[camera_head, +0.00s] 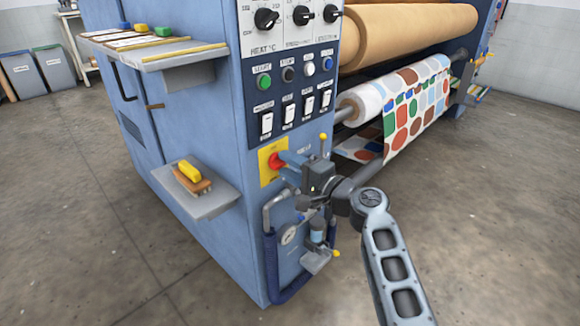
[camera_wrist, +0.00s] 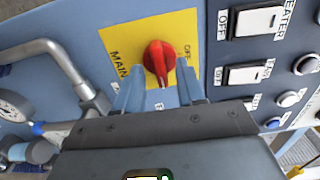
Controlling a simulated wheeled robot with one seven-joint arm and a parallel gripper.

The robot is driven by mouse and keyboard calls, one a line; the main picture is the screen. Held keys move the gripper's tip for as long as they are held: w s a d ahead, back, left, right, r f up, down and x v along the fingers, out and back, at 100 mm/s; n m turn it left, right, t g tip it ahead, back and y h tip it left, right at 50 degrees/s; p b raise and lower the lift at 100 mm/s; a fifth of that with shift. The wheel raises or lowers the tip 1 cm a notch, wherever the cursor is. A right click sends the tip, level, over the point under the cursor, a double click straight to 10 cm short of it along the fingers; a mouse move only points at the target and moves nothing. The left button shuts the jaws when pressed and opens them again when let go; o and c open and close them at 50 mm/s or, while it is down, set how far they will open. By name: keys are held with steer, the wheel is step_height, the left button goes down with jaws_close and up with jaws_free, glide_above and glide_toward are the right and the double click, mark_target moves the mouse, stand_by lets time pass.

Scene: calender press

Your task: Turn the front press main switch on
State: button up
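The main switch is a red rotary knob (camera_wrist: 158,58) on a yellow plate (camera_wrist: 112,40) marked MAIN, with OFF lettering to the right of the knob in the wrist view. In the head view the red knob (camera_head: 276,160) and yellow plate (camera_head: 265,176) are low on the blue press front. My gripper (camera_wrist: 158,84) is open, its two fingers on either side of the knob's lower end. I cannot tell whether they touch it. In the head view my gripper (camera_head: 292,162) partly hides the plate.
White rocker switches (camera_head: 290,113) and round buttons (camera_head: 264,82) sit above the knob. A bent pipe (camera_head: 272,210) and gauge (camera_head: 288,235) are just below. A shelf with a brush (camera_head: 196,182) juts out left. Printed fabric (camera_head: 415,105) hangs right.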

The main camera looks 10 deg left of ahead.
steer(key=p+v, duration=0.2)
steer(key=v, duration=0.5)
steer(key=shift+s+d, duration=0.25)
steer(key=shift+d, duration=0.1)
